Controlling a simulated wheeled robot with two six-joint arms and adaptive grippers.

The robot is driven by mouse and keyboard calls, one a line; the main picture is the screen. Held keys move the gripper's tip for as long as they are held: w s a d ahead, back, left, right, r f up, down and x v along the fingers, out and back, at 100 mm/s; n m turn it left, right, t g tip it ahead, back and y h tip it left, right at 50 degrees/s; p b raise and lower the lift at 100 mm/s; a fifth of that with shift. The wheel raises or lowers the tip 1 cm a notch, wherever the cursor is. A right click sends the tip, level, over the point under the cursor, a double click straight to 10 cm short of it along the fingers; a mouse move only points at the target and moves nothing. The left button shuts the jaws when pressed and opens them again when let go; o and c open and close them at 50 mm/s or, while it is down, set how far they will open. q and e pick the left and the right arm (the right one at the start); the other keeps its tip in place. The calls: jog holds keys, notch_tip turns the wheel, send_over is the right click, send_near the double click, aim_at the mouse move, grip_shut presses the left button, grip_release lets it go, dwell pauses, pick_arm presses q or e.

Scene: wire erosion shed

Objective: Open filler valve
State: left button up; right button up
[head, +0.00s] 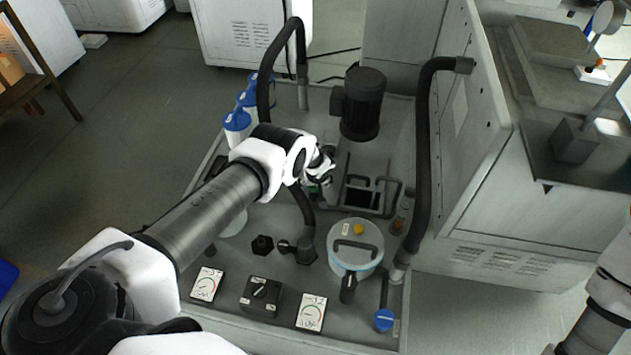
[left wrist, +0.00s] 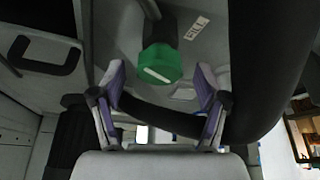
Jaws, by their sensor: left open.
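The filler valve has a green knob (left wrist: 160,64) with a white bar mark across its face. A label reading FILL (left wrist: 196,28) is beside it. In the left wrist view the knob lies between and just beyond the fingertips of my open left gripper (left wrist: 159,78), with no grip on it. In the head view my left gripper (head: 324,170) is over the middle of the machine's base tray, and my arm hides most of the valve. My right gripper is out of the picture; only part of that arm shows at the lower right.
A thick black hose (head: 281,63) arches close behind my left gripper, and another hose (head: 424,120) runs on the right. A dark motor (head: 362,104), a lidded canister (head: 356,248), a blue-handled valve (head: 384,319) and gauges (head: 206,285) crowd the tray. Blue-topped bottles (head: 237,122) stand at the back left.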

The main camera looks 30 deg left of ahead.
pick_arm(q)
jog(key=v, duration=1.2)
jog(key=shift+f, duration=0.1)
